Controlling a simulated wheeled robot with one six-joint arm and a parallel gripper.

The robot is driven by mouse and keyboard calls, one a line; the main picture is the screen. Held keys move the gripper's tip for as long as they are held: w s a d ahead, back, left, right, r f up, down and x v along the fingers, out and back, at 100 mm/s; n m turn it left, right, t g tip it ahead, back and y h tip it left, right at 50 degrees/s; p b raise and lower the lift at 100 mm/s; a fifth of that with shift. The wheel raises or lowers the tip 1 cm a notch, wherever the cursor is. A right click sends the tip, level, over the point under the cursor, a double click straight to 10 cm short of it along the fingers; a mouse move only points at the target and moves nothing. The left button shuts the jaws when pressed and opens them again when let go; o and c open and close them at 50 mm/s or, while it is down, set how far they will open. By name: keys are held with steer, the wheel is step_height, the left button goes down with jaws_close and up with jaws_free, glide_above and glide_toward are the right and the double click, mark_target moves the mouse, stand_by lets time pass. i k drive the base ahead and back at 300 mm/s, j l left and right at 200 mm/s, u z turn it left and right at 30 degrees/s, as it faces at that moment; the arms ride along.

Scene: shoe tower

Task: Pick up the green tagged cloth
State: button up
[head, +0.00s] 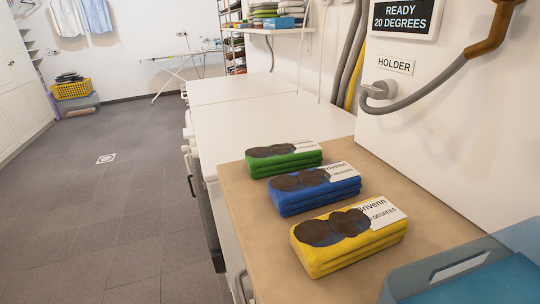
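The green tagged cloth (283,158) lies folded on the tan counter (412,190), farthest back in a row of folded cloths. It has dark brown stains on top and a white tag at its right end; the tag's small print is too small to read. My gripper does not show in the head view.
A blue tagged cloth (306,201) and a yellow tagged cloth (334,257) lie in front of the green one, with small gaps. A blue-grey bin (450,274) is at the lower right. A grey hose (425,95) hangs at a wall holder. White machine tops (240,125) lie behind.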

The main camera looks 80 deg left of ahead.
mark_target(270, 160)
steer(key=u, duration=0.4)
steer(key=j+u, duration=0.1)
steer(key=u, duration=0.7)
steer(key=j+u, duration=0.1)
steer(key=u, duration=0.3)
steer(key=z, duration=2.65)
steer(key=k+u, duration=0.1)
steer(key=u, duration=0.3)
steer(key=j+u, duration=0.1)
steer(key=u, duration=0.3)
steer(key=k+j+u, duration=0.15)
steer(key=u, duration=0.25)
